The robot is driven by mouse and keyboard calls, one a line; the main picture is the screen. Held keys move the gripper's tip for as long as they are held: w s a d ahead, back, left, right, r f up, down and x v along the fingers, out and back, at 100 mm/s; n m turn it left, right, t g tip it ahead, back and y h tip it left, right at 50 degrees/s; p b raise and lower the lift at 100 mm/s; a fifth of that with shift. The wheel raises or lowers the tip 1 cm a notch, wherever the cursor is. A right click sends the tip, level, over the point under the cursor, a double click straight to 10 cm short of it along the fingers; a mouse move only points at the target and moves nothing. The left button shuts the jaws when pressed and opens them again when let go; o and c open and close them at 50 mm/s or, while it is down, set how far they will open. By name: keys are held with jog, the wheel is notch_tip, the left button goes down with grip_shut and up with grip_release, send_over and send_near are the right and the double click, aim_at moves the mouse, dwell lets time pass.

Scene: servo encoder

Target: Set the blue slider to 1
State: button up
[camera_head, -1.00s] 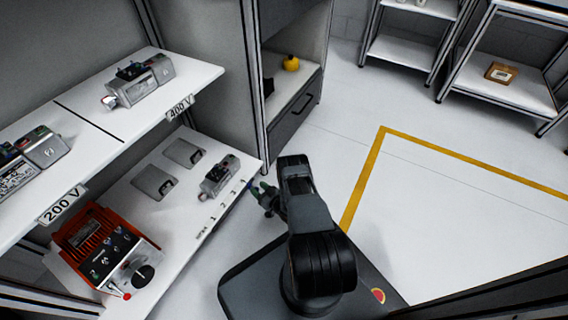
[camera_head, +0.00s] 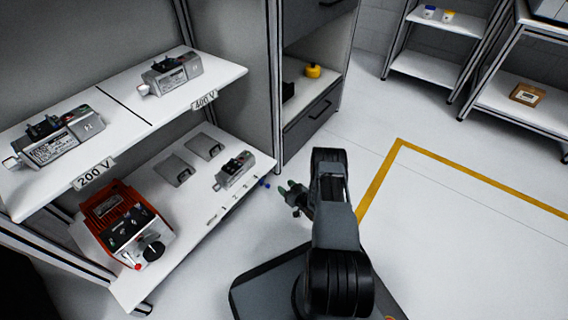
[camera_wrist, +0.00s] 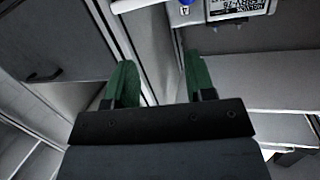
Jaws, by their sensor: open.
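The blue slider (camera_head: 265,183) shows as a small blue knob at the front edge of the lower shelf, near the printed 4 of a scale (camera_head: 240,197) that runs from 1 to 4. A blue piece, which looks like the same knob (camera_wrist: 187,4), is cut off at the top of the wrist view. My gripper (camera_head: 291,197) is to the right of the knob in the head view, apart from it. Its green fingers (camera_wrist: 160,65) are spread and hold nothing in the wrist view.
A grey device (camera_head: 232,170) stands on the lower shelf behind the scale, and an orange device (camera_head: 122,226) stands at its left. The upper shelf (camera_head: 125,112) above carries two devices. A drawer cabinet (camera_head: 312,118) adjoins on the right. Floor (camera_head: 440,240) at the right is clear.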

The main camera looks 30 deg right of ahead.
jog(key=w+d+r+g+h, duration=0.1)
jog(key=w+r+g+h, duration=0.1)
jog(key=w+r, duration=0.4)
jog(key=shift+d+r, duration=0.3)
jog(key=shift+r, duration=1.6)
jog(key=shift+w+n, duration=0.1)
jog(key=shift+n, duration=0.2)
